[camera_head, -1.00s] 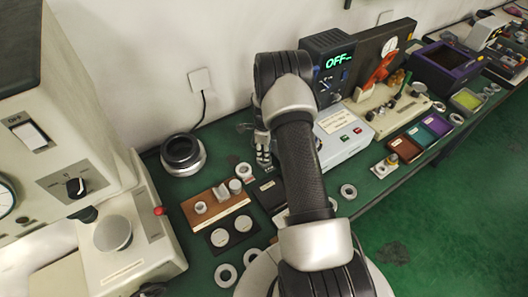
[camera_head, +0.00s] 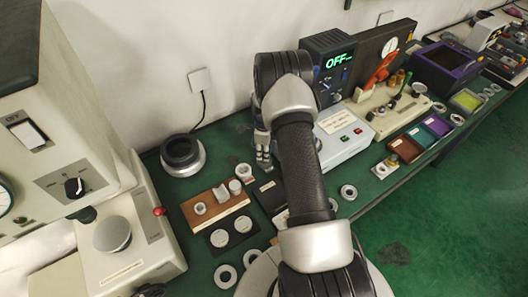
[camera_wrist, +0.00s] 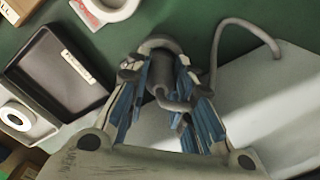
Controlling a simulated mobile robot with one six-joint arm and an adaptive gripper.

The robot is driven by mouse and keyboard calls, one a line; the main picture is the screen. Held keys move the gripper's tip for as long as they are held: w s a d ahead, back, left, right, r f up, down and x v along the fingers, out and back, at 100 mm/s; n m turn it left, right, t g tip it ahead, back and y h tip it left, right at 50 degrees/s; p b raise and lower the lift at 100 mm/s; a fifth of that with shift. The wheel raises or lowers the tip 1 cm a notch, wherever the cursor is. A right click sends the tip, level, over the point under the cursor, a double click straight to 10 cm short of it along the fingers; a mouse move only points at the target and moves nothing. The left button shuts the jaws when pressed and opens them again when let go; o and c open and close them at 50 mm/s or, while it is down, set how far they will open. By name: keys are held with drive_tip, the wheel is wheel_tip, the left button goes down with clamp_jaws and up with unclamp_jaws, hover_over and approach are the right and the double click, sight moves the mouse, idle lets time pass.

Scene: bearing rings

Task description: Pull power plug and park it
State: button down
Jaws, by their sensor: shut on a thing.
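My gripper (camera_wrist: 158,68) is shut on a dark grey power plug (camera_wrist: 166,72) in the wrist view; its blue-lined fingers stand on both sides of it. A grey cable (camera_wrist: 214,55) bends up beside the right finger and arcs to the pale box (camera_wrist: 285,85) at right. In the head view my gripper (camera_head: 263,152) is beside the pale box with red and green buttons (camera_head: 338,143), partly behind my arm. The plug is too hidden there to make out. I cannot tell whether the plug touches a socket.
A black tray with a label (camera_wrist: 88,97) lies left of my gripper in the wrist view. A wall socket with a black cord (camera_head: 199,80), a dark ring on a pale base (camera_head: 197,163) and a wooden block with rings (camera_head: 228,206) are near. The "OFF" display (camera_head: 333,62) stands behind.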

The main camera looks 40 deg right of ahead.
drive_tip(key=shift+f+b, duration=0.5)
drive_tip(key=shift+f, duration=0.1)
drive_tip(key=c, duration=1.7)
unclamp_jaws()
drive_tip(key=shift+r+p, duration=2.9)
drive_tip(key=shift+r, duration=2.6)
